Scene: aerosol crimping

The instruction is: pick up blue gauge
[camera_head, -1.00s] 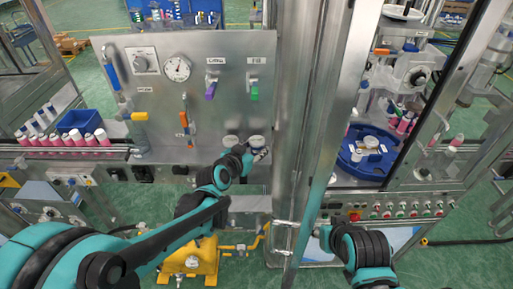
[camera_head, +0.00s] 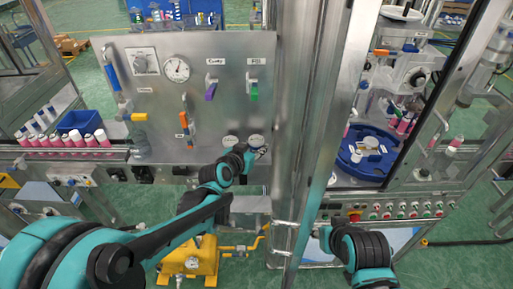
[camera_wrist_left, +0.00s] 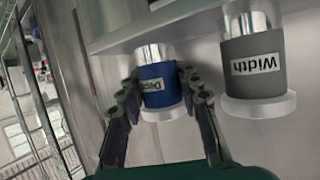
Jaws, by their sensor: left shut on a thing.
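The blue gauge (camera_wrist_left: 158,86), a cylinder with a metal top, a clear base rim and an upside-down label that seems to read "Depth", is between the fingers of my left gripper (camera_wrist_left: 160,98) in the left wrist view. The fingers are shut on its sides. A grey gauge (camera_wrist_left: 254,62) labelled "Width" is close beside it on the right, apart from the fingers. In the head view my left gripper (camera_head: 258,153) is at the lower right of the metal panel, where two round gauge tops show. My right gripper is not visible; only part of that arm shows.
The metal panel (camera_head: 150,105) carries a dial (camera_head: 176,69), valves and handles. A metal edge (camera_wrist_left: 150,27) runs just beyond the gauges. A thick metal post (camera_head: 300,120) stands right of my left gripper. Pink bottles (camera_head: 80,140) and a blue bin (camera_head: 80,121) are at left.

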